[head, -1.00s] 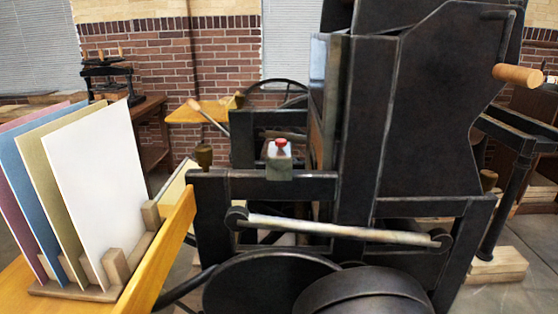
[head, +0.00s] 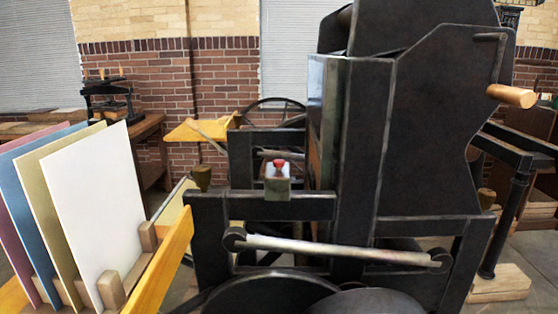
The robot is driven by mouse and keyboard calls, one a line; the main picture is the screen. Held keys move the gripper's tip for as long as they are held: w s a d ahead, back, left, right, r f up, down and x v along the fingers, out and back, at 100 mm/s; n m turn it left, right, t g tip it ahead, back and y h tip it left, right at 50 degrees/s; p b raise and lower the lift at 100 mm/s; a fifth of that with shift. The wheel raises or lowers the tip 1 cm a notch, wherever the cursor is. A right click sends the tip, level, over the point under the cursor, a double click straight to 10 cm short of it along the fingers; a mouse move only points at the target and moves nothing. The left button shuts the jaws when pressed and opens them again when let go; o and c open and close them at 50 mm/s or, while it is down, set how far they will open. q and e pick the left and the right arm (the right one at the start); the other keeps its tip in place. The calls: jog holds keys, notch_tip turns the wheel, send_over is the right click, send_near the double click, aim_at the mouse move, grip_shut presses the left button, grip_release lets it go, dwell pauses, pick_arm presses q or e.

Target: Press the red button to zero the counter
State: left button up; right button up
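The red button (head: 279,163) sits on top of a small grey-green box, the counter (head: 277,184). The counter is fixed on the dark horizontal beam of the black hand press (head: 413,140), a little left of the press's tall body. The button's top is uncovered and nothing touches it. The counter's reading cannot be made out. Neither of my grippers is in view.
A wooden rack (head: 112,292) with several upright coloured boards stands at the left on a yellow table. A wooden-handled crank (head: 512,96) sticks out at the upper right. A pale roller bar (head: 335,250) crosses the press's front. A smaller press (head: 108,100) stands behind.

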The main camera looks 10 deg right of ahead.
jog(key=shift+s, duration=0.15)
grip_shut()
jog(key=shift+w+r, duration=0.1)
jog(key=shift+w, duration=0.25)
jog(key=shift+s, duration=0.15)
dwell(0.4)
